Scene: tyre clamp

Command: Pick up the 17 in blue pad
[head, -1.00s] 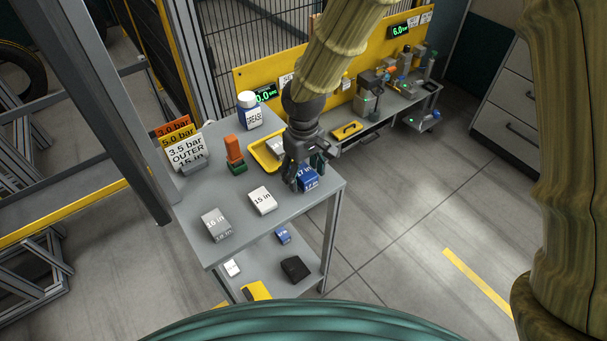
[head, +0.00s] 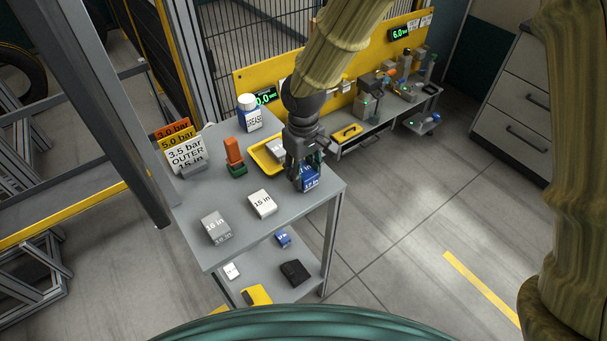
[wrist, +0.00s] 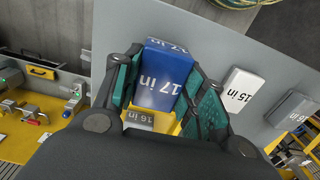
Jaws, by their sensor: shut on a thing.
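The blue pad (head: 310,180) marked "17 in" is at the right edge of the grey table top in the head view. My gripper (head: 304,172) is over it, pointing down. In the wrist view the blue pad (wrist: 164,76) sits between the two teal-lined fingers, and my gripper (wrist: 165,85) is shut on it. Whether the pad still touches the table top is hard to tell.
Signs (head: 186,152) stand at the left.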

